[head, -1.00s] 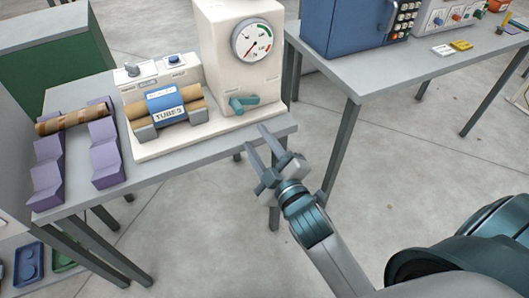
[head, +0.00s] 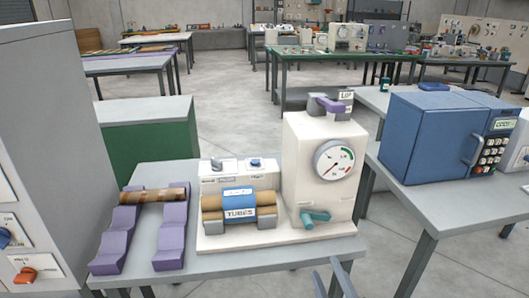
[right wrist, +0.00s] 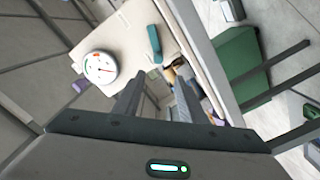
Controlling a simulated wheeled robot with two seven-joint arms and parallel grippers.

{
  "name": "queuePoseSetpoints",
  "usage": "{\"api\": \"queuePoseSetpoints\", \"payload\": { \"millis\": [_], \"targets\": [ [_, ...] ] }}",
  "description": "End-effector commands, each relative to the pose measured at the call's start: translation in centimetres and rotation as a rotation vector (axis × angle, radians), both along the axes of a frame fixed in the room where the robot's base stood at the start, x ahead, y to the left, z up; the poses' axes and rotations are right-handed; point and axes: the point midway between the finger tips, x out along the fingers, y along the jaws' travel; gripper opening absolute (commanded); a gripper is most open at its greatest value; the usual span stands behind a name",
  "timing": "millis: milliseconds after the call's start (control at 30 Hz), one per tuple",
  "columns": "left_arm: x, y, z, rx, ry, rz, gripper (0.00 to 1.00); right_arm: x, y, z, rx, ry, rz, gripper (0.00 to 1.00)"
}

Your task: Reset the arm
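My right gripper (head: 333,284) shows only as two fingertips at the bottom edge of the head view, in front of the table's front right part. In the right wrist view its two fingers (right wrist: 158,100) are apart with nothing held between them. The white winder machine (head: 298,150) stands on the grey table, with a round gauge (head: 334,163) and a teal handle (head: 315,218) on its front. The gauge (right wrist: 100,68) and teal handle (right wrist: 154,45) also show in the right wrist view, beyond the fingers and apart from them. My left gripper is not in view.
A brown spiral tube (head: 153,195) lies across two purple stands (head: 172,235). Brown tubes rest in a holder with a blue "TUBES" label (head: 238,200). A blue box with a keypad (head: 440,135) stands on the right table. Open floor (head: 385,215) lies between the tables.

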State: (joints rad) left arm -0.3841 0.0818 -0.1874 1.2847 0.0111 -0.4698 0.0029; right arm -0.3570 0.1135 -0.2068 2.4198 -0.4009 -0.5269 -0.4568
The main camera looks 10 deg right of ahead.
Motion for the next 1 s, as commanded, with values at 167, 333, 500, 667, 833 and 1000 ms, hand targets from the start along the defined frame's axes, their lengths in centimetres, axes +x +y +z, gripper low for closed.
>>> {"api": "queuePoseSetpoints", "payload": {
  "millis": [167,333,500,667,833,1000],
  "targets": [
    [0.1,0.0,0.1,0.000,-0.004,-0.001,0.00,0.6,0.3,-3.4,0.029,0.061,0.008,0.38],
    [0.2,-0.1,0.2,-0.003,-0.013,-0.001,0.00,1.3,1.0,-10.9,0.097,0.195,0.016,0.38],
    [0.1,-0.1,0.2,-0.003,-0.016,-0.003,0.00,0.5,1.5,-21.3,0.201,0.381,0.007,0.38],
    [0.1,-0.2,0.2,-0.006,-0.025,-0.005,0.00,-2.2,1.7,-31.1,0.306,0.559,-0.027,0.38],
    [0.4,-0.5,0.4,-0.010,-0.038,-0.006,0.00,-6.9,1.6,-40.8,0.418,0.746,-0.091,0.38],
    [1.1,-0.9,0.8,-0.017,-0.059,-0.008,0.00,-13.1,1.2,-49.1,0.524,0.917,-0.181,0.38]
  ]
}}
